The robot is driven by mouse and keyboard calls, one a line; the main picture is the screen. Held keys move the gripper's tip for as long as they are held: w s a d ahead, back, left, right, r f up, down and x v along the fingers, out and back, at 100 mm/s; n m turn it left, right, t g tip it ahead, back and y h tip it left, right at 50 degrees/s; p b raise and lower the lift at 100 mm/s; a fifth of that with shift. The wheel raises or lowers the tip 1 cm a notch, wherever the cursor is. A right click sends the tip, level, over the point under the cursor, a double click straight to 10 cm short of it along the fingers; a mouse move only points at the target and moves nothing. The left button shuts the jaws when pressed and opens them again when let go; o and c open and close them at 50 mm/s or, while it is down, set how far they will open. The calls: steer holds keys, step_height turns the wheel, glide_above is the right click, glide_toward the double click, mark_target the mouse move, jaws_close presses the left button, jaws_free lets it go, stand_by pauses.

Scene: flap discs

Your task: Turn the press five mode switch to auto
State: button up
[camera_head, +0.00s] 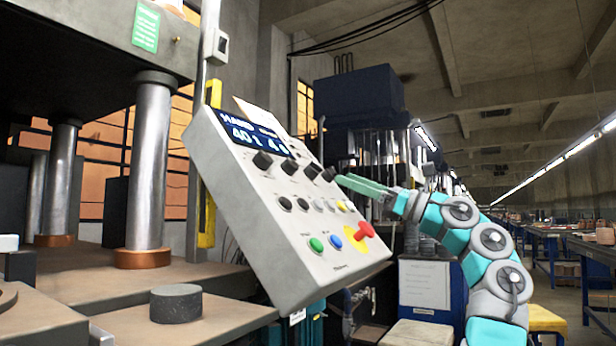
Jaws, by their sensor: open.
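A tilted grey control panel (225,165) stands beside the press (150,165). Its display (258,136) seems to read "HAND" above "40 t" and "4 s". Below the display is a row of black rotary knobs: a left knob (262,160), middle ones and a rightmost knob (328,174). The labels are too small to tell which is the mode switch. My gripper (343,181), with green fingers, is open at the panel's upper right, beside the rightmost knob. I cannot tell whether it touches or surrounds that knob.
A dark round block (176,304) lies on the press table. Another machine (362,95) stands behind. An aisle opens at right.

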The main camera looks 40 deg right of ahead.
mark_target(317, 172)
steer(key=shift+w+d+f, duration=0.1)
steer(key=shift+w+f, duration=0.15)
steer(key=shift+f, duration=0.1)
steer(key=shift+w, duration=0.15)
steer(key=p+x, duration=0.1)
steer(key=x, duration=0.6)
steer(key=shift+w+a, duration=0.15)
steer(key=shift+a, duration=0.1)
jaws_close()
